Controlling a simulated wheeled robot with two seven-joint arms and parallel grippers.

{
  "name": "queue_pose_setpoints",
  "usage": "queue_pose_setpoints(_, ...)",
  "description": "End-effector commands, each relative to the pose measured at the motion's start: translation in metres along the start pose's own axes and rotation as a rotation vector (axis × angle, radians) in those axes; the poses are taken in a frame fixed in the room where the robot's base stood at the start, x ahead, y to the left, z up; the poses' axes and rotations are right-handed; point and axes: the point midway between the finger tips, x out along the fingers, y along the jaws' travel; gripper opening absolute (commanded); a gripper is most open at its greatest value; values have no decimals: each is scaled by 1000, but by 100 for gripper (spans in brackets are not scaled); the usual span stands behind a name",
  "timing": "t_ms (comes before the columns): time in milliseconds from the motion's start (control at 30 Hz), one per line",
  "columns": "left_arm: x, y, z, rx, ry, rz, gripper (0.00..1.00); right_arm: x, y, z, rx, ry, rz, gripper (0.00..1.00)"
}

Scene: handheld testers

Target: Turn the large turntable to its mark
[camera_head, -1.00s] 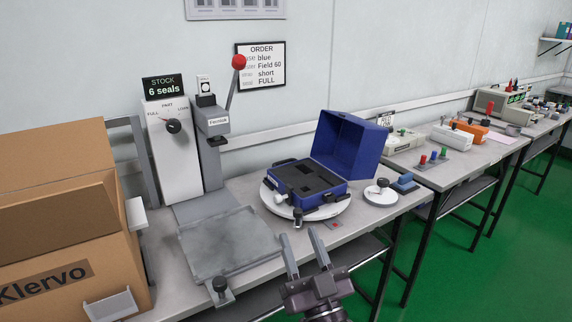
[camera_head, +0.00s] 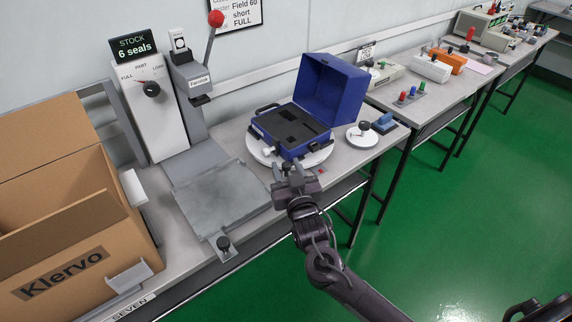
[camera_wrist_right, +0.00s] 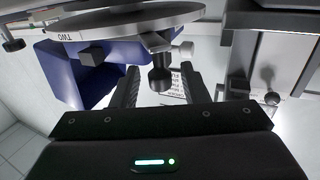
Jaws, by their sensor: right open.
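The large turntable (camera_head: 257,153) is a white disc on the bench, carrying an open blue case (camera_head: 334,88) with dark foam. Its rim also shows in the right wrist view (camera_wrist_right: 135,27). A dark upright knob (camera_wrist_right: 160,78) at the rim stands between the spread fingers of my right gripper (camera_head: 288,168). The gripper is open, with a gap visible on each side of the knob. In the head view the fingers largely hide that knob. A small red mark (camera_head: 320,171) lies on the bench right of the gripper. My left gripper is out of view.
A small white turntable (camera_head: 359,138) with a black knob and a blue block (camera_head: 385,121) stand to the right. A grey press (camera_head: 190,90) with a flat plate (camera_head: 222,198) and a cardboard box (camera_head: 70,200) stand left. The bench's front edge is close.

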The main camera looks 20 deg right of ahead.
Motion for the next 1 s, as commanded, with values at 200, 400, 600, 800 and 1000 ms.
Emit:
queue_pose_setpoints(200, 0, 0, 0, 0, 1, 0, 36, 10, 0, 0, 1, 0, 0, 41)
queue_pose_setpoints(400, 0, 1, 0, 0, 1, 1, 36, 10, 0, 0, 1, 0, -1, 38)
queue_pose_setpoints(600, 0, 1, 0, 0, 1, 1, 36, 10, 0, 0, 1, 0, -1, 12)
queue_pose_setpoints(800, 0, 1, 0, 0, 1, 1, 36, 10, 0, 0, 1, 0, -1, 0)
queue_pose_setpoints(1000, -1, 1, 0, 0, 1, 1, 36, 9, 1, 0, 0, 0, -4, 0)
